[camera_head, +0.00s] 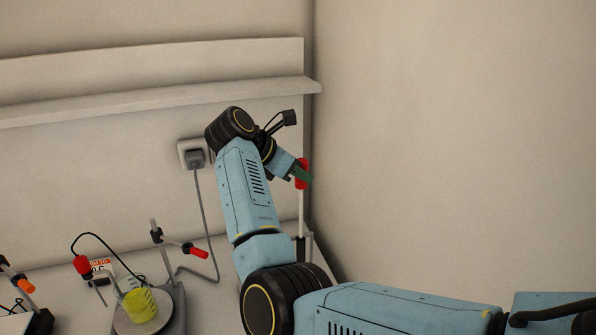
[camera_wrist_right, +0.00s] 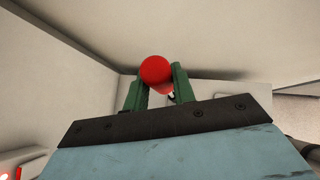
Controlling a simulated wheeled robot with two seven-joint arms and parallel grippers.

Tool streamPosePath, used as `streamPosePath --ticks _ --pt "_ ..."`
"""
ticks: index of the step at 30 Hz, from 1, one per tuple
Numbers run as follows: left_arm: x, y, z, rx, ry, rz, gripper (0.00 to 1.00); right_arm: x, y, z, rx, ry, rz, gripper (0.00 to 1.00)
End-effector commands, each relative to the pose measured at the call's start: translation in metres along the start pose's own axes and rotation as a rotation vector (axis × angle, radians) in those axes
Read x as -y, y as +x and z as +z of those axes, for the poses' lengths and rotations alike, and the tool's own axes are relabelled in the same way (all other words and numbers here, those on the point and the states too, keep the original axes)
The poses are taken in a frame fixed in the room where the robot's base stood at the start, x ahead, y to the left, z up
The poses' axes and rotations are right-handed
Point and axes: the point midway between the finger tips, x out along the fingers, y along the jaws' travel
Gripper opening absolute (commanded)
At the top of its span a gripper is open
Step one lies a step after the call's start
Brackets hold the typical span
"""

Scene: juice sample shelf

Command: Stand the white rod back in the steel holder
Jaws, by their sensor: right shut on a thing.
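My right gripper (camera_head: 300,174) is shut on the red upper part of the white rod (camera_head: 301,215), close to the right wall corner. The rod hangs about upright, its white part below the green fingers. In the right wrist view the round red end (camera_wrist_right: 156,70) sits between the two green fingertips (camera_wrist_right: 160,78). The rod's lower end is near a narrow dark and grey upright piece (camera_head: 301,250), partly hidden by my arm. I cannot tell whether this is the steel holder or whether the rod is in it. My left gripper is not in view.
A stirrer plate (camera_head: 144,322) with a yellow-filled beaker (camera_head: 140,304) stands at lower left, beside a stand with a red-ended clamp (camera_head: 198,252). Another orange-ended clamp (camera_head: 25,286) is at far left. A wall shelf (camera_head: 150,98) runs above; a plugged socket (camera_head: 194,155) is behind my arm.

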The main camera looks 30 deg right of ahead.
Motion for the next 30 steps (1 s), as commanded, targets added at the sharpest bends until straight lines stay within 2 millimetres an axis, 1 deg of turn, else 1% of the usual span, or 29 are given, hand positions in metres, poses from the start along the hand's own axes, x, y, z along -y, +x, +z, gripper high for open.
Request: streamPosePath --ticks 30 --pt "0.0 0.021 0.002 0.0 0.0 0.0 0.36 0.0 0.015 -0.017 0.001 0.0 0.0 0.0"
